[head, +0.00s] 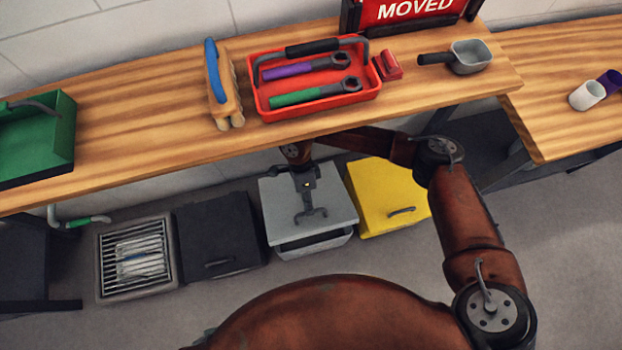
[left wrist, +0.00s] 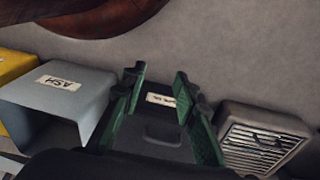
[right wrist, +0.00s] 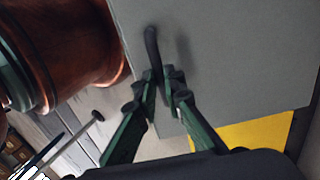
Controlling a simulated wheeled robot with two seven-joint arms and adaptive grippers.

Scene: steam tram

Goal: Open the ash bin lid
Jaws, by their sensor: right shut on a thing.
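The ash bin (head: 312,246) is the light grey box on the floor below the workbench, between a black bin and a yellow bin. Its "ASH" label (left wrist: 59,82) shows in the left wrist view. A dark gap shows under the front edge of its grey lid (head: 280,205) in the head view, so the lid looks partly raised. My right gripper (head: 308,203) reaches down over the lid. In the right wrist view it (right wrist: 164,82) is shut on the dark lid handle (right wrist: 152,48). My left gripper (left wrist: 160,85) is open and empty, over the black bin.
The black bin (head: 220,235), yellow bin (head: 385,200) and a slatted grey box (head: 135,260) stand in the same row. The wooden bench (head: 150,110) overhangs behind, holding a red tool tray (head: 320,108). Floor in front of the bins is clear.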

